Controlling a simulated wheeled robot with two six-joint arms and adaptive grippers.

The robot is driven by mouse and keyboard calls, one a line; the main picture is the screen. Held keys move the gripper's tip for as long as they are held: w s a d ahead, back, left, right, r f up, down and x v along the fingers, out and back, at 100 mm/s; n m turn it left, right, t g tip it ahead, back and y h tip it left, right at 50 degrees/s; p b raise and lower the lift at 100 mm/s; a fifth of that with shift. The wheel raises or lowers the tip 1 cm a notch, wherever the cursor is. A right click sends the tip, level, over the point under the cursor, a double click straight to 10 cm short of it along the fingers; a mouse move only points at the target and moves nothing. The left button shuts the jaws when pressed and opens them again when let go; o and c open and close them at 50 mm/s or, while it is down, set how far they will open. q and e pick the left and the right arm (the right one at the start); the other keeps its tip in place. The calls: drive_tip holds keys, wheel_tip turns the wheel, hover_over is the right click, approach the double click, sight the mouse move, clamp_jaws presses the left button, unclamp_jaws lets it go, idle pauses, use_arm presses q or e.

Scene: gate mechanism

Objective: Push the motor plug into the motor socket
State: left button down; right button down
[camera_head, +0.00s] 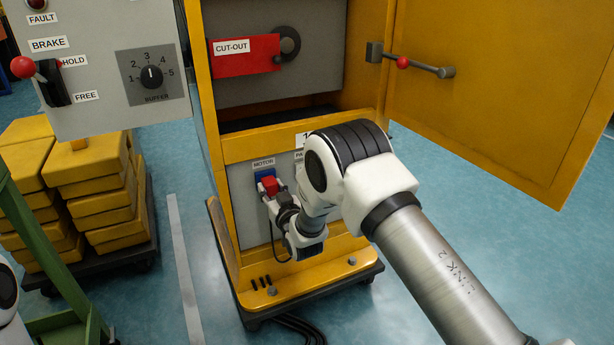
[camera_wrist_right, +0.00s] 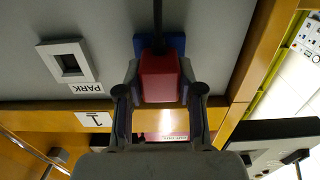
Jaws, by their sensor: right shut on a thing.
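The red motor plug (camera_head: 270,186) is in front of the blue motor socket (camera_head: 264,174), under the MOTOR label on the grey panel. My right gripper (camera_head: 277,193) is shut on the plug. In the right wrist view, which is upside down, the plug (camera_wrist_right: 158,77) sits between the two fingers of the gripper (camera_wrist_right: 159,88). The blue socket (camera_wrist_right: 176,42) shows behind it, lined up with it. The plug covers most of the socket, so I cannot tell how deep it sits. A dark cable hangs from the plug. My left gripper is out of view.
An empty PARK socket (camera_wrist_right: 70,62) is beside the motor socket. The yellow cabinet's door (camera_head: 500,95) stands open at right. A red CUT-OUT plate (camera_head: 245,54) is above. A grey control box (camera_head: 110,75) and stacked yellow weights (camera_head: 105,190) are at left.

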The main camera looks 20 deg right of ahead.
drive_tip(key=shift+w+r, duration=0.1)
drive_tip(key=shift+w, duration=0.1)
idle(0.6)
drive_tip(key=c, duration=0.6)
unclamp_jaws()
drive_tip(key=shift+w, duration=0.1)
drive_tip(key=shift+c, duration=0.2)
drive_tip(key=s, duration=1.2)
drive_tip(key=shift+d, duration=0.2)
